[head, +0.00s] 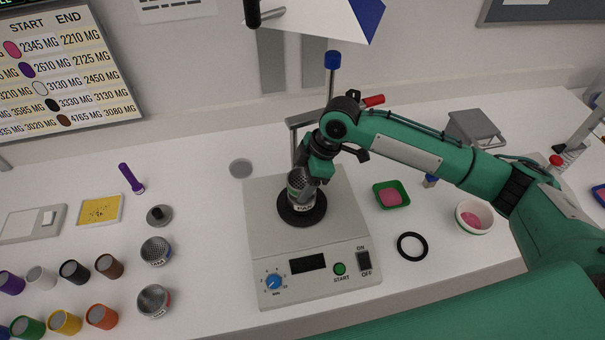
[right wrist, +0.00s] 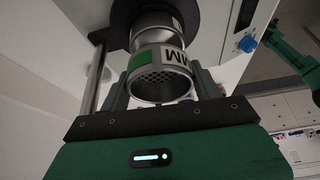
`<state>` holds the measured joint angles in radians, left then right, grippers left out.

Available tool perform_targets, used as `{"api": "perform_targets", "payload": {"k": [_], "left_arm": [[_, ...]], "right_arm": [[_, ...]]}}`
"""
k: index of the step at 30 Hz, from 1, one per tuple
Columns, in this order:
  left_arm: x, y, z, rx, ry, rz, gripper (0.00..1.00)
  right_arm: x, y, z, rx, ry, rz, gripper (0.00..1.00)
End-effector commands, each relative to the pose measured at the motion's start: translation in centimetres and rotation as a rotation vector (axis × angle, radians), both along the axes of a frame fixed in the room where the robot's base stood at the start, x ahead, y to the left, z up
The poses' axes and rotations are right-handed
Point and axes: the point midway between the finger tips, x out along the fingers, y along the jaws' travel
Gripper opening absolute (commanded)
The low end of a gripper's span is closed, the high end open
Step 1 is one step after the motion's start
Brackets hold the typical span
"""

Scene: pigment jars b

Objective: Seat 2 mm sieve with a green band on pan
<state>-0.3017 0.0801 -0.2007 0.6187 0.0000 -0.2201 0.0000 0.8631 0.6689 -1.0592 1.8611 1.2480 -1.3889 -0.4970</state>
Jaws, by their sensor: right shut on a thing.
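The 2 mm sieve (right wrist: 160,75) is a short metal cylinder with a green band, a label reading "MM" and mesh inside. My right gripper (head: 308,178) is shut on it, and the sieve (head: 297,182) shows partly behind the fingers in the head view. Another metal cylinder, apparently the pan (right wrist: 155,24), lies just beyond the sieve in line with it. It stands on the black round plate (head: 302,216) of the shaker. I cannot tell whether sieve and pan touch. My left gripper is not in view.
The shaker (head: 277,246) has a post behind its plate. Two other sieves (head: 155,251) (head: 153,301), a knobbed lid (head: 159,215) and several pigment jars (head: 74,271) stand left. A black ring (head: 412,246), green tray (head: 391,195) and white bowl (head: 474,217) are right.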

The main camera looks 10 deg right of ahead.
Motion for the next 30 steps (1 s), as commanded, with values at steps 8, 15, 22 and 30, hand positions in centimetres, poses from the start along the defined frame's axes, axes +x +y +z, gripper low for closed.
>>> {"api": "perform_targets", "payload": {"k": [8,15,22,30], "left_arm": [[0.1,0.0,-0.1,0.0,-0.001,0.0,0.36],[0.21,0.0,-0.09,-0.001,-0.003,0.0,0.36],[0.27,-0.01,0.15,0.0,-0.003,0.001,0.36],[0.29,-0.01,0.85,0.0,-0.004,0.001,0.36]], "right_arm": [[0.02,0.02,-0.32,0.001,-0.001,0.001,0.4],[0.01,0.03,-0.3,0.001,-0.001,0.001,0.4],[0.01,0.03,-0.2,0.001,-0.001,0.001,0.4],[-0.01,0.04,-0.2,0.001,-0.001,0.001,0.4]]}}
